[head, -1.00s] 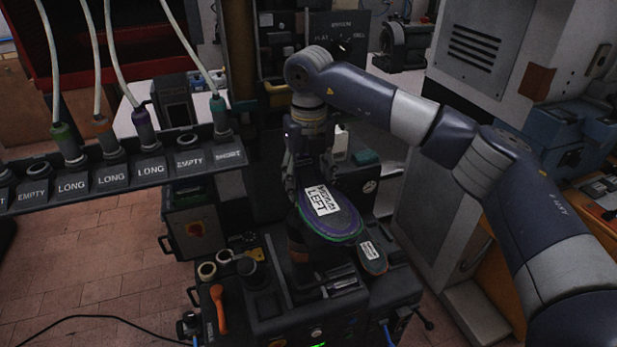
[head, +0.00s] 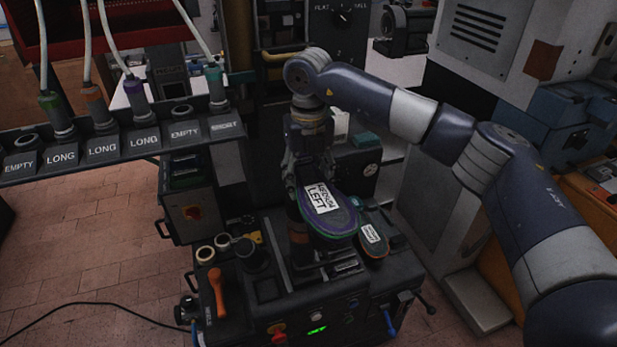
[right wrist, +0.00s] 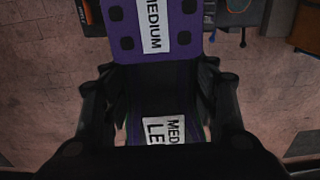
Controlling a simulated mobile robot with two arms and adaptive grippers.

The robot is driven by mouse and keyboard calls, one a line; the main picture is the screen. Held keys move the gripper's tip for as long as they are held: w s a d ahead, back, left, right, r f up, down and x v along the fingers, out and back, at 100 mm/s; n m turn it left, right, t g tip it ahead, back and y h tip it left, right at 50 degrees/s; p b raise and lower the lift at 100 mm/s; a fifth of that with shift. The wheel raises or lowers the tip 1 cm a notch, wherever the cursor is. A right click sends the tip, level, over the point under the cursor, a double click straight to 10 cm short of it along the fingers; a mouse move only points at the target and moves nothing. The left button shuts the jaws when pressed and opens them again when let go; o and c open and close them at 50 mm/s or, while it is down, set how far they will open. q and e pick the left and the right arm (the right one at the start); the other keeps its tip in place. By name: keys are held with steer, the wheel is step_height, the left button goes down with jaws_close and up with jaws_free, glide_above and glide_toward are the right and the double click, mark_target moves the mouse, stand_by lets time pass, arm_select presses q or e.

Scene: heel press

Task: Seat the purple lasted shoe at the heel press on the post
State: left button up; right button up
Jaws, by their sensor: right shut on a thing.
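The purple lasted shoe (head: 343,222) is held sole up, with a white label reading LEFT and a purple-green edge. My right gripper (head: 303,175) is shut on its far end in the head view. In the right wrist view the fingers stand on both sides of a dark part with a label (right wrist: 163,130); a purple part with dark round spots (right wrist: 128,28) lies beyond. The heel press (head: 330,300) is below the shoe. A dark post with a brown band (head: 299,238) stands partly hidden under the shoe; I cannot tell whether they touch. My left gripper is out of view.
A small labelled sole-shaped piece (head: 373,240) is at the shoe's right. A rack with labelled holders (head: 105,146) fills the upper left. A grey cabinet (head: 480,60) stands right.

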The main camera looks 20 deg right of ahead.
steer(key=shift+f+b, duration=0.5)
stand_by(0.9)
steer(key=o, duration=1.3)
steer(key=shift+o, duration=0.2)
steer(key=shift+f, duration=0.15)
step_height(320, 180, up, 12)
steer(key=shift+r, duration=0.1)
steer(key=shift+s, duration=0.1)
